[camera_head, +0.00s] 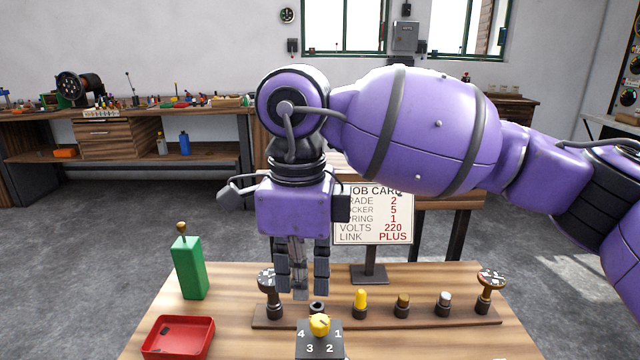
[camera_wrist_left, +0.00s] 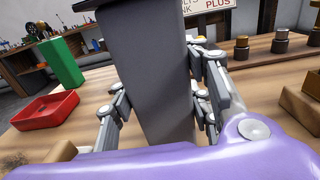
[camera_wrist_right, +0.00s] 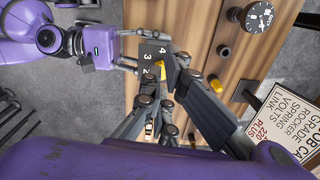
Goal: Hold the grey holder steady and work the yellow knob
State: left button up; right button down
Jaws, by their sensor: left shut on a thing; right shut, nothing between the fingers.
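The grey holder (camera_head: 320,347) is a dark block with 4, 1, 3 and 2 on its top, at the table's front in the head view. The yellow knob (camera_head: 319,325) sits on that top. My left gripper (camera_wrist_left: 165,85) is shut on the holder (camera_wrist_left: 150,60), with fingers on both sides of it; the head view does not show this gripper. My right gripper (camera_head: 300,285) points down just above and behind the knob, shut and empty. In the right wrist view its fingers (camera_wrist_right: 168,92) are close by the knob (camera_wrist_right: 161,69); I cannot tell whether they touch.
A wooden rack (camera_head: 420,316) with several pegs and a dial at each end stands behind the holder. A job card (camera_head: 372,220) stands behind it. A green container (camera_head: 188,268) and a red tray (camera_head: 160,351) are to the left. The table's right part is clear.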

aim_at(314, 319)
jog(key=shift+w+d+f+m, duration=0.15)
jog(key=shift+w+f+m, duration=0.3)
jog(key=shift+f+m, duration=0.5)
jog(key=shift+w+d+f+m, duration=0.1)
jog(key=shift+w+f+m, duration=0.45)
jog(key=shift+f, duration=0.65)
jog(key=shift+w+d+f+m, duration=0.15)
jog(key=shift+w+f+m, duration=0.15)
jog(key=shift+f+m, duration=0.7)
jog(key=shift+s+f, duration=0.1)
jog(key=shift+f, duration=0.1)
jog(key=shift+s, duration=0.25)
jog(key=shift+s+d, duration=0.15)
jog(key=shift+d, duration=0.25)
jog(key=shift+s+a+r, duration=0.1)
jog(key=shift+s+a, duration=0.1)
jog(key=shift+s, duration=0.05)
jog(key=shift+s+a, duration=0.15)
jog(key=shift+s, duration=0.15)
jog(key=shift+s, duration=0.1)
